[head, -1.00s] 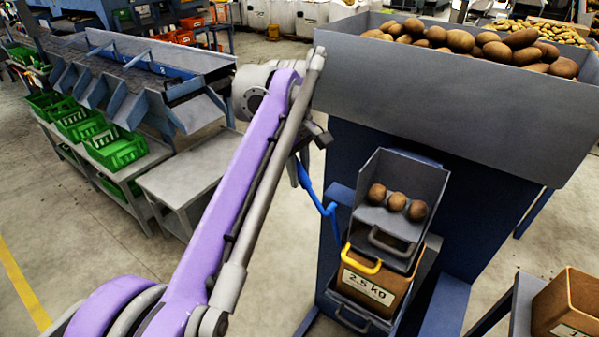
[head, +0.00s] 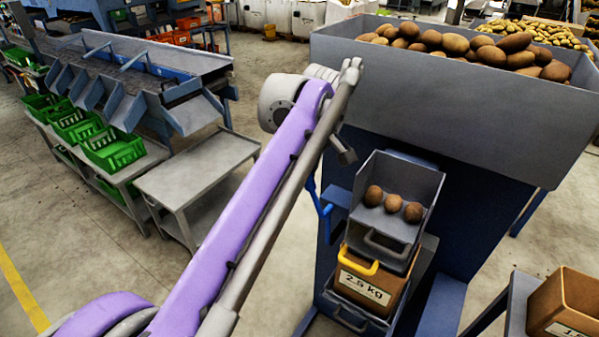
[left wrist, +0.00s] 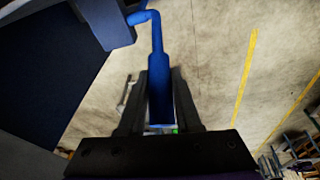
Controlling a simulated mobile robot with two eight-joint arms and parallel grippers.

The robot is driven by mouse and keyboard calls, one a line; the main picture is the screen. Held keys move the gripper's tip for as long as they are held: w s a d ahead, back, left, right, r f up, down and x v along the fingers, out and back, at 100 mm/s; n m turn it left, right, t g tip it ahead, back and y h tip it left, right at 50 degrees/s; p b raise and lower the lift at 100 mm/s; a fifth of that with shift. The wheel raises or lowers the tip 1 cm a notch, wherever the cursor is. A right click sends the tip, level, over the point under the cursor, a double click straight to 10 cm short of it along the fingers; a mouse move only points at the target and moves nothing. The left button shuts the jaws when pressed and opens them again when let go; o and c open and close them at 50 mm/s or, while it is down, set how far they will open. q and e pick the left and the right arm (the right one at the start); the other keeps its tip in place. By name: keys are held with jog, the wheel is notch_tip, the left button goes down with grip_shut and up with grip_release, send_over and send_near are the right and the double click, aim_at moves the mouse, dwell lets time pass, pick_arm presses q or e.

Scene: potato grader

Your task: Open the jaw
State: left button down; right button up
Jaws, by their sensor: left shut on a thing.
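A blue lever (head: 324,205) on the side of the dark blue machine shows partly behind my left arm in the head view. In the left wrist view the blue lever (left wrist: 157,60) bends near its top and its thick grip runs down between my fingers. My left gripper (left wrist: 160,95) is shut on that grip. In the head view my arm hides the left gripper. No part clearly recognisable as a jaw can be told apart. My right gripper is not in view.
A grey hopper (head: 440,85) full of potatoes tops the machine. Below it, a grey pan (head: 393,223) holds three potatoes above a brown box (head: 361,288) labelled 2.5 kg. Another brown box (head: 566,300) stands at right. A low grey table (head: 195,170) and green crates (head: 112,150) are at left.

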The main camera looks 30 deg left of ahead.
pick_arm(q)
jog(key=shift+s+d+r+y, duration=0.1)
jog(key=shift+d+r+y, duration=0.15)
jog(key=shift+d+y, duration=0.6)
jog(key=shift+d+r+y, duration=0.2)
jog(key=shift+d+y, duration=0.6)
jog(key=shift+y, duration=0.05)
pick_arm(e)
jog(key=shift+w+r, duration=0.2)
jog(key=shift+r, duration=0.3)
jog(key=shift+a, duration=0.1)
pick_arm(q)
jog(key=c, duration=0.6)
grip_release()
jog(key=shift+d, duration=0.1)
jog(key=p+v, duration=0.1)
jog(key=v, duration=0.9)
jog(key=shift+s+r+p, duration=0.25)
jog(key=shift+r+p, duration=0.1)
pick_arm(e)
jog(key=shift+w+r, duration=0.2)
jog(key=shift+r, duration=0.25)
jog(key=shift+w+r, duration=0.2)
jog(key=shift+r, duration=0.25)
pick_arm(q)
jog(key=shift+d+f, duration=0.1)
jog(key=shift+d, duration=0.05)
